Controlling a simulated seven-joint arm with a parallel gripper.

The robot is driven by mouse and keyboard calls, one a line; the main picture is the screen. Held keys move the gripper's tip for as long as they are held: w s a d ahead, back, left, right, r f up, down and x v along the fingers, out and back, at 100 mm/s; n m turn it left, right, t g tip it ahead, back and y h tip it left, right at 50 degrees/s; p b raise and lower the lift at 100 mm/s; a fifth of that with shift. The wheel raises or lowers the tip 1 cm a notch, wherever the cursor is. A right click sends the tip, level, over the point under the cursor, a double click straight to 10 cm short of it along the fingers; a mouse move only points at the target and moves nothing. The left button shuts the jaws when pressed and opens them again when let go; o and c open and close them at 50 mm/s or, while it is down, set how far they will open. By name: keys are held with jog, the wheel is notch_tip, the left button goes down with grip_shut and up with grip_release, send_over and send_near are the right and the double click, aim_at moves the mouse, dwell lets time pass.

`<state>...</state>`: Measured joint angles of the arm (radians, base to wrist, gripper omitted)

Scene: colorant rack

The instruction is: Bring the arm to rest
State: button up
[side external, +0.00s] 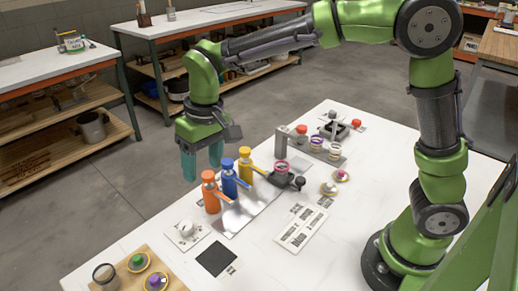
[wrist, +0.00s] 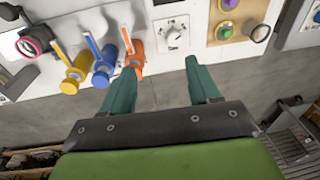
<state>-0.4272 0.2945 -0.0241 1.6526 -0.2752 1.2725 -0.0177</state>
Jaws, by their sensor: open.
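My green arm reaches across the white table, and my gripper (side external: 202,163) hangs at its far side, beyond the bottles. In the wrist view, its two teal fingers (wrist: 160,88) stand apart with nothing between them. An orange bottle (side external: 210,192), a blue bottle (side external: 229,178) and a yellow bottle (side external: 245,164) stand in a row on a shiny metal plate (side external: 240,214). The wrist view also shows the orange bottle (wrist: 134,55), the blue bottle (wrist: 101,72) and the yellow bottle (wrist: 76,75) close to the left finger. I cannot tell whether that finger touches any of them.
A white dial device (side external: 186,230) and a dark square pad (side external: 216,259) lie at the near side. A wooden tray (side external: 118,283) holds coloured knobs. Printed sheets (side external: 301,229) lie mid-table. A small stand (side external: 281,141) with cups is farther back. Side benches (side external: 190,20) stand behind.

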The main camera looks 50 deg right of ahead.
jog(key=s+d+r+m+t, duration=0.2)
jog(key=s+d+t, duration=0.1)
jog(key=s+d, duration=0.4)
jog(key=s+d+r+m+t+y, duration=0.1)
jog(key=s+d+r+m+t, duration=0.1)
jog(key=s+d, duration=0.6)
jog(key=shift+s+d+r+t, duration=0.15)
jog(key=shift+s+r+t, duration=0.4)
jog(key=shift+r+t, duration=0.25)
